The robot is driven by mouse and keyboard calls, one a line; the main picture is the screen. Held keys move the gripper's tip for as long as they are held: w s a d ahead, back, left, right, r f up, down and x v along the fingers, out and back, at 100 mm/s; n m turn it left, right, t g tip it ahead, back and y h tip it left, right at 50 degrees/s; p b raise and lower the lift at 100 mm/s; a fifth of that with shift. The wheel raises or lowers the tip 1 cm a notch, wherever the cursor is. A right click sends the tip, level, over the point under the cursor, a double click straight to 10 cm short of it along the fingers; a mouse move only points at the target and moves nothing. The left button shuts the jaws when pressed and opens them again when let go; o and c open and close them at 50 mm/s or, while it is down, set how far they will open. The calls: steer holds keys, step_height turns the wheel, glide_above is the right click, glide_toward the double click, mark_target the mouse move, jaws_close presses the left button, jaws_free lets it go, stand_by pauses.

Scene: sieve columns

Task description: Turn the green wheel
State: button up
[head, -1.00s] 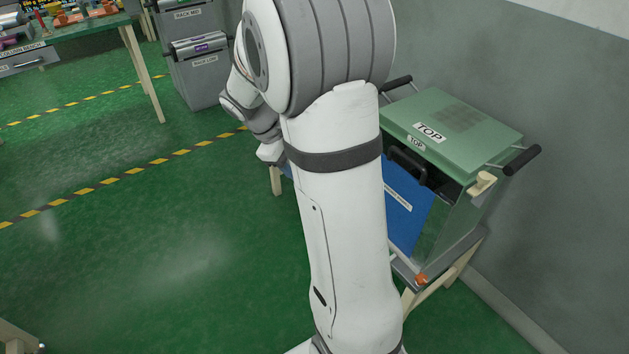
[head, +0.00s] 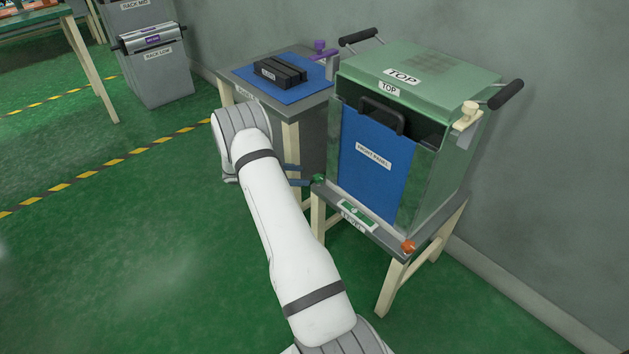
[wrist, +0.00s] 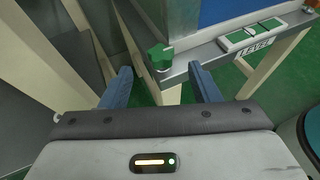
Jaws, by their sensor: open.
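The green wheel (head: 319,180) is a small knob at the front left corner of the stand under the green-topped cabinet. In the wrist view the green wheel (wrist: 160,57) sits centrally, in the gap at the level of my fingertips. My gripper (wrist: 160,68) is open, with one blue finger to each side of the wheel. No contact shows, and I cannot tell how deep the wheel lies between the fingers. In the head view my gripper (head: 304,175) is just left of the wheel, partly hidden behind my arm.
The stand carries a cabinet with a blue front panel (head: 373,170). A green level (head: 357,214) lies on its front edge, with an orange knob (head: 408,246) at the right corner. A table with a blue mat (head: 247,75) stands close on the left. Open floor lies further left.

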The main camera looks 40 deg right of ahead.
mark_target(317, 176)
steer(key=b+x, duration=0.1)
steer(key=x, duration=0.5)
steer(key=shift+s+d+f+b, duration=0.1)
steer(key=shift+d+f+b, duration=0.05)
steer(key=shift+b, duration=0.15)
steer(key=c, duration=1)
steer(key=shift+w+d+f+m+g+y+b, duration=0.1)
steer(key=shift+m+g+y+b, duration=0.2)
steer(key=shift+m+g, duration=0.3)
steer(key=shift+w+d+f+m+g+y+b, duration=0.1)
steer(key=shift+m+g+y+b, duration=0.2)
steer(key=shift+m+g, duration=0.25)
steer(key=shift+w+r+m+g+y+b, duration=0.15)
steer(key=shift+m+g+y+b, duration=0.6)
steer(key=shift+m+g, duration=0.45)
steer(key=shift+r, duration=0.1)
